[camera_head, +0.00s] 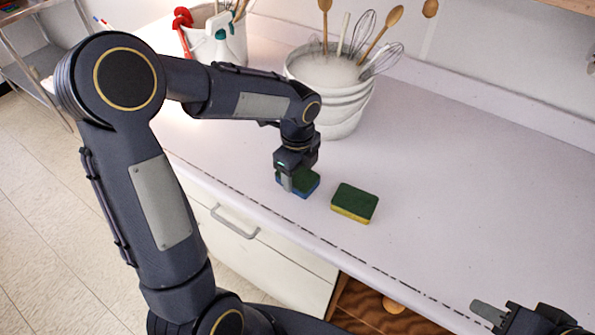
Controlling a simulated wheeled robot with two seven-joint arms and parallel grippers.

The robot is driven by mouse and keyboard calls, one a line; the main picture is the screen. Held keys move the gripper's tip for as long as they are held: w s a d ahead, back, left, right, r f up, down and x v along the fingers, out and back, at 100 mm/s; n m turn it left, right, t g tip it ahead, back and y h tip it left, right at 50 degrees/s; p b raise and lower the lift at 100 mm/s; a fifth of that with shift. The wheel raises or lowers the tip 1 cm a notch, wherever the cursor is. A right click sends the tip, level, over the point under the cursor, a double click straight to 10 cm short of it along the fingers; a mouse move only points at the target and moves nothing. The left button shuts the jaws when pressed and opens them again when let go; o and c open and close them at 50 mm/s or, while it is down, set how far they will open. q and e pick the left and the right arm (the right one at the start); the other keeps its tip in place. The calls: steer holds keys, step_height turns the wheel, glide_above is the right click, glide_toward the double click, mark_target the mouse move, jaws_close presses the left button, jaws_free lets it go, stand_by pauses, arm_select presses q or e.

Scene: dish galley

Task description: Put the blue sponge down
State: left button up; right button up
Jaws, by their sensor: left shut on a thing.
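The blue sponge (307,188) has a dark green top and a blue lower layer. My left gripper (291,181) points down at the counter and is shut on it, with a grey finger across its near side. The sponge is at or just above the counter; I cannot tell whether it touches. The gripper hides part of its top. A second sponge, green over yellow (355,203), lies on the counter just right of it. My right gripper (490,312) is at the bottom right edge, partly cut off, away from both sponges.
The pale counter (460,180) is clear to the right of the sponges. A white pot with whisks and wooden spoons (335,105) stands behind them. A bucket with spray bottles (235,40) is at the back left. A drawer and open wooden shelf are below the front edge.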

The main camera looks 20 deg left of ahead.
arm_select(q)
steer(key=o, duration=0.9)
steer(key=shift+f, duration=0.1)
steer(key=shift+f+b, duration=0.2)
steer(key=shift+b, duration=0.15)
steer(key=r, duration=0.5)
steer(key=a+r, duration=0.1)
steer(key=r, duration=0.1)
steer(key=shift+s+r, duration=0.2)
steer(key=shift+r, duration=0.15)
steer(key=shift+s+a+r, duration=0.1)
steer(key=shift+s+r, duration=0.15)
steer(key=shift+r, duration=0.05)
steer(key=s+d+n+t+h, duration=0.1)
steer(key=s+n+t+h, duration=0.2)
steer(key=s+n, duration=1.6)
steer(key=shift+d+r+n+t+h, duration=0.2)
steer(key=shift+r+n+t+h, duration=0.15)
steer(key=shift+n+t, duration=1.15)
